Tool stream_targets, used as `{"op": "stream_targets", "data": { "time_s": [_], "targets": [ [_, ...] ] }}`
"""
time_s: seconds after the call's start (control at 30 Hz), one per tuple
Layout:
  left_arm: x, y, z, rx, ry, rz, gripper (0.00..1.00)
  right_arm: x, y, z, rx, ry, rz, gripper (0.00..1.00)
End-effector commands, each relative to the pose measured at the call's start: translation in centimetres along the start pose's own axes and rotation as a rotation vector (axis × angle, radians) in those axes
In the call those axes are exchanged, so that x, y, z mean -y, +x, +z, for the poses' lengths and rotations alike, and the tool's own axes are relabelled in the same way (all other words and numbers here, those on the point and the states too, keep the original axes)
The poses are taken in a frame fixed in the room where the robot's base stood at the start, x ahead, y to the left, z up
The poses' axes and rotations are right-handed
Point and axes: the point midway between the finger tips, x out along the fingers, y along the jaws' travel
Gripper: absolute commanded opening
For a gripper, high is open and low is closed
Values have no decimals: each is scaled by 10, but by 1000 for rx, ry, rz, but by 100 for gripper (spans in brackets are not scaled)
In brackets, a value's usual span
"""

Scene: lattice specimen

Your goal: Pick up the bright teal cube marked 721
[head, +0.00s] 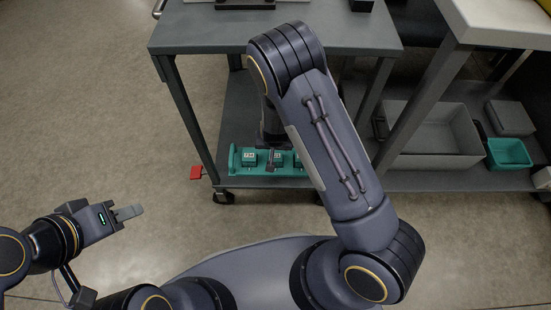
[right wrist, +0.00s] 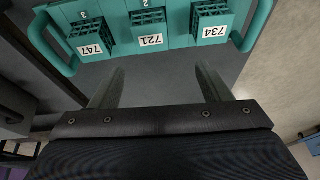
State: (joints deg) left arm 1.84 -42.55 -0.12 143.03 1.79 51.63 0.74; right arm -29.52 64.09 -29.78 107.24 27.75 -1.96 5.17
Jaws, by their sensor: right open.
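The teal cube marked 721 (right wrist: 149,30) is the middle of three lattice cubes in a teal rack (right wrist: 170,12); its label appears upside down in the right wrist view. In the head view the cube (head: 276,160) is partly covered by my right gripper (head: 272,158). The right gripper (right wrist: 158,86) is open and empty, its two fingers pointing towards the rack. The 721 cube lies ahead of the fingertips, roughly centred, not between them. My left gripper (head: 128,212) is over the floor at left, far from the rack; its finger gap cannot be made out.
The cube marked 747 (right wrist: 92,40) and the cube marked 734 (right wrist: 211,24) flank the middle one. The rack stands on the cart's low shelf (head: 233,120), below the cart's top (head: 200,35). A grey bin (head: 440,130) and teal bin (head: 510,153) are at right.

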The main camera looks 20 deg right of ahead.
Motion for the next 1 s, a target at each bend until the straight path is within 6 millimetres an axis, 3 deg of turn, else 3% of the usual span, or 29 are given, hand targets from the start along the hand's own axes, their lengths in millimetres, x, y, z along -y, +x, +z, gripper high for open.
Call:
{"op": "stream_targets", "data": {
  "time_s": [0.1, 0.47, 0.8, 1.0],
  "targets": [
    [0, 0, 0, 0, 0, 0, 36, -1, 19, 5, -28, -35, 37, 71],
    [6, 13, 7, 0, 0, 0, 36, -5, 57, 8, -38, -43, 48, 71],
    [16, 36, 18, 0, 0, 0, 36, -13, 101, 15, -37, -43, 47, 71],
    [16, 35, 18, 0, 0, 0, 36, -12, 102, 14, -38, -43, 46, 71]
  ]
}}
